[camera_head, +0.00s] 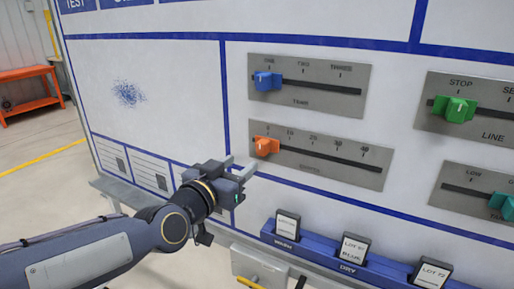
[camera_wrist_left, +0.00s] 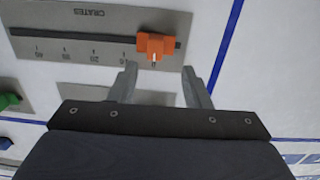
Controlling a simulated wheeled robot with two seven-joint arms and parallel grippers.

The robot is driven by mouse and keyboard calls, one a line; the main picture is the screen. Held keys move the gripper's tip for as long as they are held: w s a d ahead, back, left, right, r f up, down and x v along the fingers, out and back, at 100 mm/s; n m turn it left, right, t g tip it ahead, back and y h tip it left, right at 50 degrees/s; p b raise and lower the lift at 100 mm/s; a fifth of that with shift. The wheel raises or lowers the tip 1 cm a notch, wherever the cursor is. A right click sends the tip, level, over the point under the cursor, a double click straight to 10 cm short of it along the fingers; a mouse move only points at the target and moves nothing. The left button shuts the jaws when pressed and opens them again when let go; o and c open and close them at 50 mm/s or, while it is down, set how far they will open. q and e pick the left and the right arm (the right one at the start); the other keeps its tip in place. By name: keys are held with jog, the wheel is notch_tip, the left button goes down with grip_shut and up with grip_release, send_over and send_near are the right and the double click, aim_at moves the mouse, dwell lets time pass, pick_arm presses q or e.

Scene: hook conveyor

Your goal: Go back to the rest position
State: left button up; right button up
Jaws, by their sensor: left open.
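My left gripper (camera_head: 238,168) is open and empty in front of the white panel, just below and left of the orange slider knob (camera_head: 266,147). In the left wrist view, the two fingers of my left gripper (camera_wrist_left: 160,85) are spread, and the orange knob (camera_wrist_left: 156,45) is beyond the fingertips, apart from them. The orange knob sits at the 0 end of the lower scale, marked CRATES (camera_wrist_left: 88,12). My right gripper is not in view.
A blue slider knob (camera_head: 264,81) sits at the left of the upper plate. Green (camera_head: 455,109) and teal (camera_head: 503,205) knobs are at the right. A blue rack (camera_head: 312,258) with labelled cards runs along the panel's bottom. An orange bench (camera_head: 30,90) stands far left.

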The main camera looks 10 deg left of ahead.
pick_arm(q)
jog(key=s+a+f+n+g+p, duration=0.1)
jog(key=s+a+f+g, duration=0.1)
jog(key=s+f, duration=0.3)
jog(key=s+a+f+n+g+y, duration=0.1)
jog(key=s+f+g, duration=0.4)
jog(key=s, duration=0.6)
jog(key=s+a+f+n+g+p, duration=0.1)
jog(key=s+a+f+n+g, duration=0.2)
jog(key=s+f, duration=0.4)
jog(key=shift+s+a+f+g+y+p, duration=0.3)
jog(key=shift+s+a+g, duration=0.25)
jog(key=shift+s, duration=0.55)
jog(key=shift+d, duration=0.1)
